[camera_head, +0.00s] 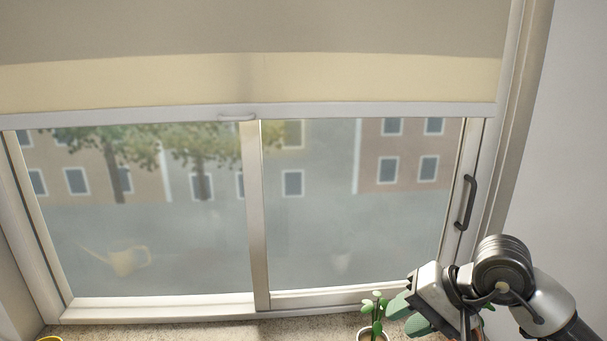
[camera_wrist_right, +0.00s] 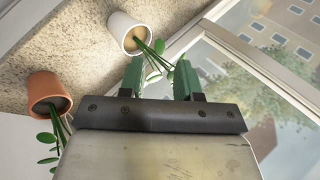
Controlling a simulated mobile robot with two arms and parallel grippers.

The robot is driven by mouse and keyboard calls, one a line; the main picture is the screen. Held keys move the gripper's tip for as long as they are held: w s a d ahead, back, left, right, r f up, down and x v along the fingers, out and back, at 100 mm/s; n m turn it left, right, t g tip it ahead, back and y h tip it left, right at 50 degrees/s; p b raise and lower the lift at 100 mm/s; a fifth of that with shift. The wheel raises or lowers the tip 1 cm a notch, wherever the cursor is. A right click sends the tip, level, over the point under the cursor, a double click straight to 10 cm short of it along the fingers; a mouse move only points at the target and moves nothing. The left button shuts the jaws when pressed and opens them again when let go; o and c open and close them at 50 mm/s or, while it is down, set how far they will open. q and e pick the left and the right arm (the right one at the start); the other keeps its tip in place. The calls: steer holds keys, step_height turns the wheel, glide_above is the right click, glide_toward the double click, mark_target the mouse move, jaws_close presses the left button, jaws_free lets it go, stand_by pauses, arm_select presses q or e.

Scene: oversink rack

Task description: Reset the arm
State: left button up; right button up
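My right gripper (camera_head: 402,312) is at the lower right of the head view, in front of the window's lower right part. Its green fingertips also show in the right wrist view (camera_wrist_right: 158,78), spread apart with a gap between them. The gripper is open, and I see nothing clamped in it. Leaves of a potted plant show in and beyond the gap; I cannot tell whether they touch the fingers. My left gripper is not in view.
A white pot (camera_wrist_right: 127,33) with a plant and a terracotta pot (camera_wrist_right: 48,92) with a plant stand on the speckled sill (camera_head: 290,331). The sliding window (camera_head: 257,220) has a dark handle (camera_head: 466,203) near the right arm. A blind (camera_head: 250,60) hangs above.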

steer(key=s+a+r+m+t+y, duration=0.5)
steer(key=a+r+m+y, duration=0.35)
steer(key=m+y, duration=0.65)
steer(key=w+d+f+m+t+h, duration=0.2)
steer(key=d+m+t+h, duration=0.35)
steer(key=m, duration=0.75)
steer(key=w+d+f+m+t+h, duration=0.1)
steer(key=d+f+m+t+h, duration=0.1)
steer(key=m+t+h, duration=0.8)
steer(key=s+d+f+m+g+h, duration=0.1)
steer(key=d+f+m+g+h, duration=0.25)
steer(key=f+m, duration=0.45)
steer(key=s+d+f+m+g+h, duration=0.2)
steer(key=f+m+g+h, duration=0.3)
steer(key=m, duration=0.5)
steer(key=s+a+f+m+g+y, duration=0.1)
steer(key=s+f+m+g+y, duration=0.1)
steer(key=s+f+m+g, duration=1.2)
steer(key=s+f+n, duration=0.2)
steer(key=f, duration=1.3)
steer(key=s+f+n, duration=0.3)
steer(key=f, duration=1.1)
steer(key=s+d+f, duration=0.2)
steer(key=s+f, duration=1.2)
steer(key=f, duration=0.1)
steer(key=shift+s+d+g, duration=0.2)
steer(key=shift+d+g, duration=0.05)
steer(key=shift+g, duration=0.05)
